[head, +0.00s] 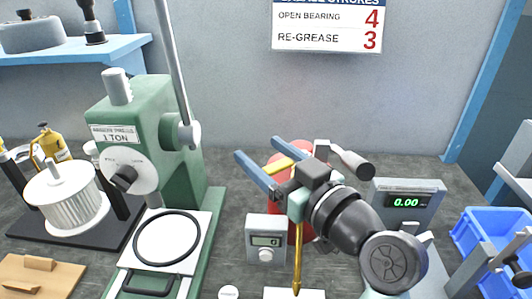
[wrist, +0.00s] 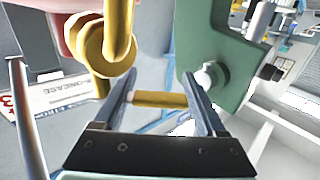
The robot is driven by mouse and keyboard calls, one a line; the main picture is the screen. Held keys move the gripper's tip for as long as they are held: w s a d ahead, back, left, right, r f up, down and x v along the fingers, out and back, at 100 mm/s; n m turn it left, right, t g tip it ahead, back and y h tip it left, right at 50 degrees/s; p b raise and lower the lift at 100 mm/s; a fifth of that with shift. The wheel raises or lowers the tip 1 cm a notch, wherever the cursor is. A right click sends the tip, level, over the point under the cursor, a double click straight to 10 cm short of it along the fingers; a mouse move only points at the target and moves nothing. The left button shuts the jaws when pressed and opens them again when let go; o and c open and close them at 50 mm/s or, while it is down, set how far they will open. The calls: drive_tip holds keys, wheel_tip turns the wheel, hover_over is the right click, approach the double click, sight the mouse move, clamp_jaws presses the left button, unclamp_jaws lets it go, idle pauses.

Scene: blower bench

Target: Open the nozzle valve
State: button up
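My gripper (head: 256,148) reaches in front of a red rounded body (head: 274,159). A yellow bar (head: 280,166) lies crosswise between its blue-grey fingers. In the wrist view the fingers (wrist: 158,74) stand apart, and the yellow bar (wrist: 160,99) spans the gap, its ends meeting both inner faces. A yellow-brass fitting with a round collar (wrist: 97,48) and a tube is beside the left finger. In the head view a thin brass rod (head: 298,248) runs down below my gripper. My wrist hides where bar, rod and fitting join, and I cannot tell the valve's position.
A green press (head: 178,125) stands left of my gripper. A small grey meter (head: 267,238) is near its base. A display reading 0.00 (head: 407,200) and a blue crate (head: 490,240) are at the right. The wall sign (head: 327,25) hangs behind.

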drive_tip(key=shift+o, duration=1)
drive_tip(key=shift+s, duration=0.1)
drive_tip(key=v, duration=1.2)
drive_tip(key=shift+s+d, duration=0.2)
drive_tip(key=shift+s, duration=0.2)
